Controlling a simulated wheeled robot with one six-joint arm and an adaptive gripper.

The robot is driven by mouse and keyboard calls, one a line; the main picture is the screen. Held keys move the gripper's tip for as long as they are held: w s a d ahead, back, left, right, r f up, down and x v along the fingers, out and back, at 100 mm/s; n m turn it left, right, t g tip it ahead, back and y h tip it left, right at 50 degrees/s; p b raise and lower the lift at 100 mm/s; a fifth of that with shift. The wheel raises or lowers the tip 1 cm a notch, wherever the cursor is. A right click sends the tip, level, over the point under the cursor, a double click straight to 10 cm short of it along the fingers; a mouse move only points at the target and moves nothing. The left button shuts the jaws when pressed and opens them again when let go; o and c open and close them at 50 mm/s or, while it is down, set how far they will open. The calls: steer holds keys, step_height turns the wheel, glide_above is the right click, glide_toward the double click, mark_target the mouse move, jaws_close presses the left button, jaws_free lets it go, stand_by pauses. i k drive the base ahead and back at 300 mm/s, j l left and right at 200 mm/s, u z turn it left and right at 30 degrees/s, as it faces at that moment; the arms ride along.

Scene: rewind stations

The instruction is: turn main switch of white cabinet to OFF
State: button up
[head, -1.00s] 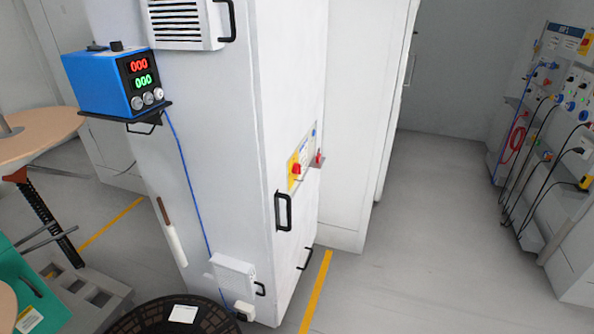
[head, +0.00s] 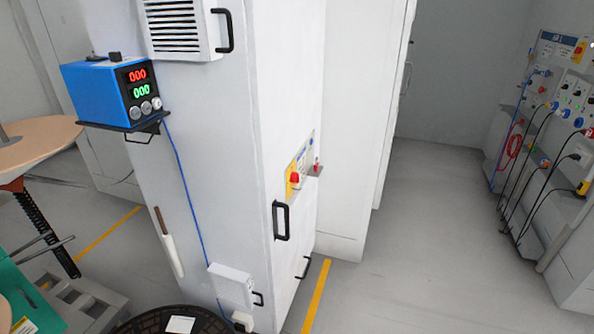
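The white cabinet (head: 212,140) stands left of the middle in the head view. Its main switch (head: 293,178) is a red knob on a yellow plate, on the cabinet's right-hand face above a black handle (head: 281,221). I see that face at a steep angle, so the knob's position cannot be read. A small red part on a grey bracket (head: 317,168) sits just right of the switch. My gripper is not in view.
A blue power supply (head: 108,92) sits on a shelf on the cabinet's left face. A round dark reel (head: 165,322) lies at the bottom. A panel with cables (head: 560,95) stands at the right. The floor (head: 420,240) between is clear.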

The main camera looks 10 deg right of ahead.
mark_target(295, 177)
steer(key=i+l+z, duration=0.15)
steer(key=i, duration=0.4)
steer(key=i+l+z, duration=0.2)
steer(key=i, duration=0.4)
